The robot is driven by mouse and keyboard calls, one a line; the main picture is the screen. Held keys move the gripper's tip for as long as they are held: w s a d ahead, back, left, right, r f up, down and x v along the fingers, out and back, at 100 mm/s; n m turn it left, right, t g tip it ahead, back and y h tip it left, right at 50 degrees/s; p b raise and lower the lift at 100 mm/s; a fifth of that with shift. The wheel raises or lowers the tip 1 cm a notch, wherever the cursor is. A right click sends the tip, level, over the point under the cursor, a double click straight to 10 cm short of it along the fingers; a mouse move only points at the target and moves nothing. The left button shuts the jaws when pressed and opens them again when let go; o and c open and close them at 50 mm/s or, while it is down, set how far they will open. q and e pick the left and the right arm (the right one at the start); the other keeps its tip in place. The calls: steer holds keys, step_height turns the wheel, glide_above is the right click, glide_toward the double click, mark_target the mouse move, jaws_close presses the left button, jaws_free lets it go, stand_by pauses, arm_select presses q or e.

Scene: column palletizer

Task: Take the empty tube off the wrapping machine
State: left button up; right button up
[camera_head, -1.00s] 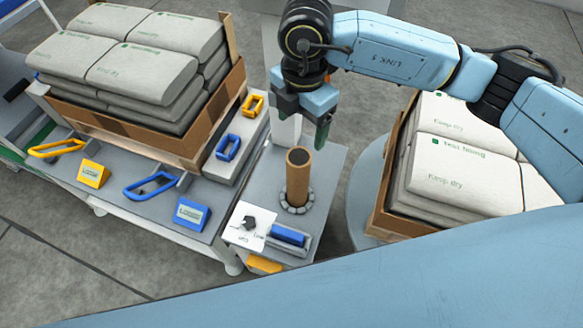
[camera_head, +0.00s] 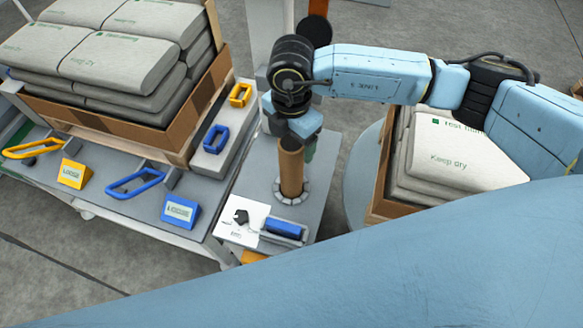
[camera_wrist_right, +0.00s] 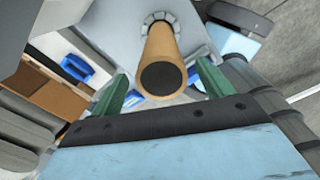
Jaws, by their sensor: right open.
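The empty tube (camera_head: 291,172) is a brown cardboard cylinder. It stands upright in a grey ring holder on the grey top of the wrapping machine (camera_head: 262,190). My right gripper (camera_head: 300,145) is over the tube's top end, which it partly hides in the head view. In the right wrist view the tube (camera_wrist_right: 162,62) points toward the camera with its dark open end. The two green fingers of my right gripper (camera_wrist_right: 160,88) are spread apart, one on each side of the tube's end, with gaps visible. My left gripper is not in view.
Sacks in a cardboard-sided stack (camera_head: 105,60) stand at the left, and another sack stack (camera_head: 450,155) stands at the right. Blue and yellow handles, a yellow block (camera_head: 73,174) and a blue block (camera_head: 180,211) sit on the table left of the machine.

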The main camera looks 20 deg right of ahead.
mark_target(292, 169)
step_height(292, 169, down, 4)
steer(key=shift+b, duration=0.35)
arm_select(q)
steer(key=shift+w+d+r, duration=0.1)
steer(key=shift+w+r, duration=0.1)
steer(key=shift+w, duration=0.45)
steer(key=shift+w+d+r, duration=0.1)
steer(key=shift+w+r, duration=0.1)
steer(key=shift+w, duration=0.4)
arm_select(e)
steer(key=shift+r, duration=0.1)
steer(key=c, duration=1.3)
